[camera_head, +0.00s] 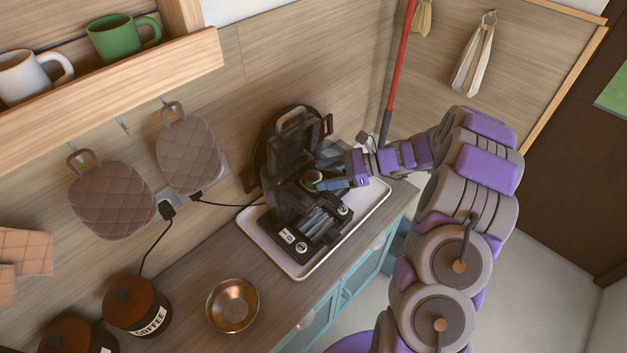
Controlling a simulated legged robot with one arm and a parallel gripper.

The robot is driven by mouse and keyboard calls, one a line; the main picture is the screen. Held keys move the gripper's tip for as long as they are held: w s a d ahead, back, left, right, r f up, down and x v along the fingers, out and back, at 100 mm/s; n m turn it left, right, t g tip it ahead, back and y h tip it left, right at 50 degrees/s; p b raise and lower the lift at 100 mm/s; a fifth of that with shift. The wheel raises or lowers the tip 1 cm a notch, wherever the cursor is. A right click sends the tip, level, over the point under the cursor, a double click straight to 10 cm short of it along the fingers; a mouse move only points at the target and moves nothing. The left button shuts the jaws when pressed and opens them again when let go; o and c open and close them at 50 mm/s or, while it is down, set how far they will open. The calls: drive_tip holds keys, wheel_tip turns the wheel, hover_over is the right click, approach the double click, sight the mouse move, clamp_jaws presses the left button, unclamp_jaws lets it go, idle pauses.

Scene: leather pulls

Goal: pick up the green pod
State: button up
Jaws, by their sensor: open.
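A small round green pod (312,181) shows at the dark coffee machine (292,185), partly hidden by my gripper. My gripper (319,181) comes in from the right, is open, and has its fingertips at the pod. I cannot tell whether the fingers touch it. The machine's top part stands raised, and its base has light buttons on the front.
The machine stands on a white tray (375,203) on the wooden counter. A copper bowl (232,305) and a coffee canister (136,306) stand to the left. Quilted mitts (110,197) hang on the wall under a shelf (120,84) with mugs. A red pole (398,70) stands behind my arm.

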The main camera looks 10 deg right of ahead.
drive_tip(key=shift+a+f, duration=0.15)
drive_tip(key=shift+a, duration=0.55)
drive_tip(key=shift+c, duration=0.4)
drive_tip(key=shift+d, duration=0.1)
drive_tip(key=c, duration=0.7)
